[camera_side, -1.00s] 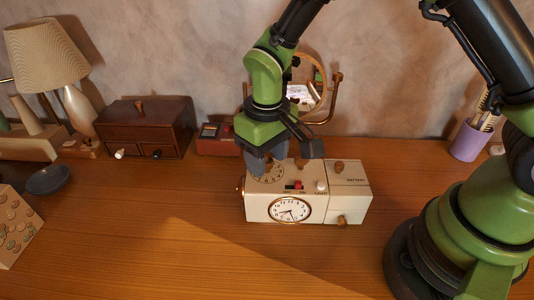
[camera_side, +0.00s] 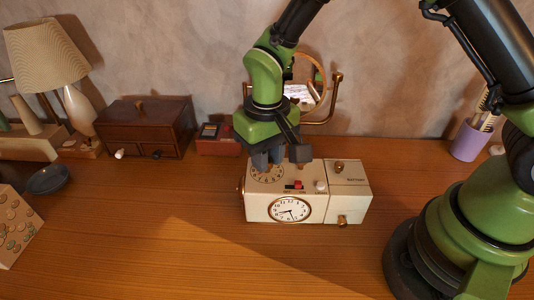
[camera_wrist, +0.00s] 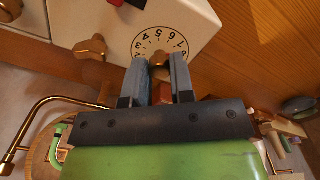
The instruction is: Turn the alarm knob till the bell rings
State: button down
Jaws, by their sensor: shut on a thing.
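The cream alarm clock box (camera_side: 258,208) stands on the wooden desk, with a round clock face (camera_side: 290,209) on its front. A numbered dial (camera_side: 268,175) is on its top left; the dial also shows in the wrist view (camera_wrist: 140,45). The alarm knob (camera_wrist: 158,59) at the dial's centre sits between my fingertips. My gripper (camera_side: 266,161) points down over the dial and is shut on this knob. The gripper hides the knob in the side view.
A red switch (camera_side: 295,185), a white button (camera_side: 321,185) and a wooden knob (camera_side: 339,167) are on the box top. A round mirror (camera_side: 306,90) stands behind. A dark drawer chest (camera_side: 140,125) is left, a purple cup (camera_side: 470,140) right. The desk in front is clear.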

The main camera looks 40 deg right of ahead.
jog(key=c, duration=1)
grip_release()
notch_tip(320, 180, up, 10)
